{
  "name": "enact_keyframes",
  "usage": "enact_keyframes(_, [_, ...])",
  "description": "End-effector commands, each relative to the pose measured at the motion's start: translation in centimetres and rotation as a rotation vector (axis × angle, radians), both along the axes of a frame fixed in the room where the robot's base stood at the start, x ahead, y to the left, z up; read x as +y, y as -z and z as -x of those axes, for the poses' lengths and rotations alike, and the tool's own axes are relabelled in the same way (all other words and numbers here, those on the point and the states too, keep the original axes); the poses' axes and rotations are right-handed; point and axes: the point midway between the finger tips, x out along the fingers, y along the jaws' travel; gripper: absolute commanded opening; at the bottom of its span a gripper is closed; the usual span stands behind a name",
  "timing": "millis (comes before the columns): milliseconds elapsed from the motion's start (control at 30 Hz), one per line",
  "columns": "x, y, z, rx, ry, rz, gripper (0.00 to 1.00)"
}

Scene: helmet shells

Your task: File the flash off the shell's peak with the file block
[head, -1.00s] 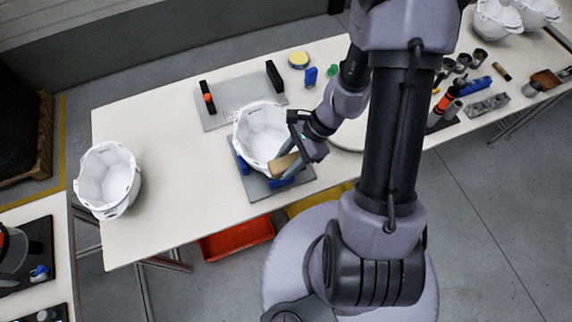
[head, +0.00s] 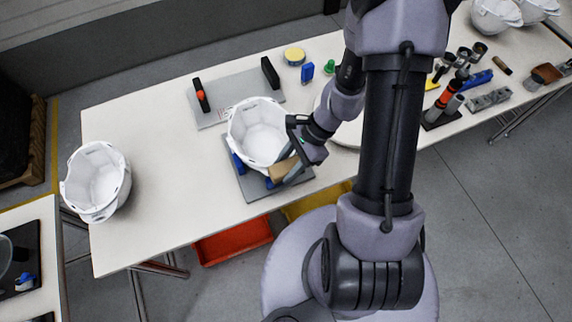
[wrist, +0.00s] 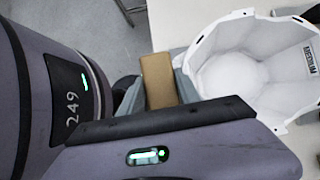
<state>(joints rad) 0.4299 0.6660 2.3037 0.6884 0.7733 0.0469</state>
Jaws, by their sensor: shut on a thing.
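The white helmet shell (head: 258,128) sits open side up on a grey fixture plate (head: 256,190) with blue supports, near the table's middle. It also shows in the wrist view (wrist: 243,75) at the right. My gripper (head: 290,160) is at the shell's front right rim, shut on the tan file block (head: 283,170). In the wrist view the file block (wrist: 158,80) stands out between the fingers, beside the shell's rim. I cannot tell whether the block touches the rim. The peak and any flash on it are not clear to see.
A stack of white shells (head: 97,182) stands at the table's left end. Behind the fixture lies a grey plate (head: 235,92) with two black uprights. The table (head: 150,140) is clear left of the fixture.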

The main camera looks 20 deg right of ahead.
Motion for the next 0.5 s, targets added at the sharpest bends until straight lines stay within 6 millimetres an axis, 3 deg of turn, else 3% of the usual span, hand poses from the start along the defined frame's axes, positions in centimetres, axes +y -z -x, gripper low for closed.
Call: enact_keyframes(500, [0.01,0.59,0.0,0.0,0.0,0.0,0.07])
